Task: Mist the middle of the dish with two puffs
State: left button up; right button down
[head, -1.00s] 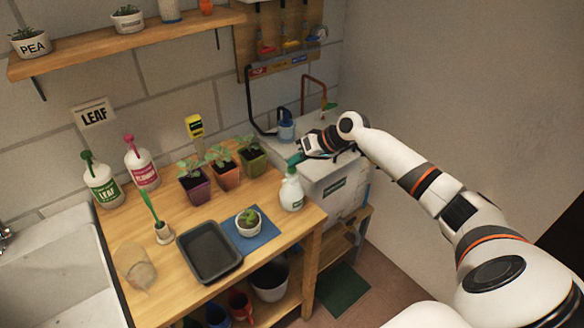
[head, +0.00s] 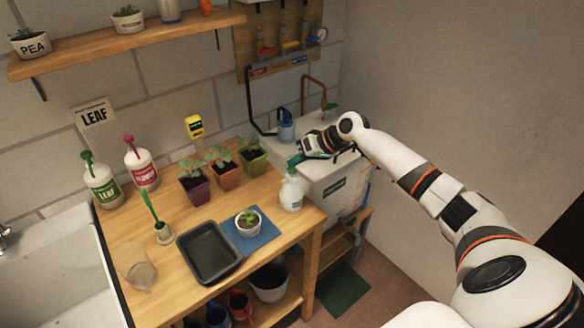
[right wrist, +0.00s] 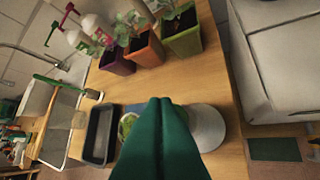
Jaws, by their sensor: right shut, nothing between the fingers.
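A white spray bottle (head: 291,195) with a green top stands upright at the right end of the wooden bench. A small white dish (head: 248,230) with a green plant in it sits on a blue mat (head: 267,230), left of the bottle. My right gripper (head: 295,159) is shut and empty, right at the bottle's top; I cannot tell whether it touches. In the right wrist view its dark green fingers (right wrist: 160,103) are together and hide the bottle's top and part of the dish. The bottle's white body (right wrist: 207,127) shows beside them. My left gripper is not in view.
A black tray (head: 210,276) lies left of the mat. Several potted seedlings (head: 228,178) stand behind. Two labelled bottles (head: 103,188) are at the back left. A white cabinet (head: 335,185) adjoins the bench's right end. A sink (head: 60,270) is at the left.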

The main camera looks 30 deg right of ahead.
jog(key=shift+f, duration=0.15)
dwell(0.4)
jog(key=shift+f, duration=0.35)
jog(key=shift+r, duration=0.1)
jog(key=shift+r+p, duration=0.35)
jog(key=shift+p, duration=0.05)
notch_tip(320, 180, up, 6)
jog(key=p, duration=0.5)
dwell(0.3)
dwell(0.3)
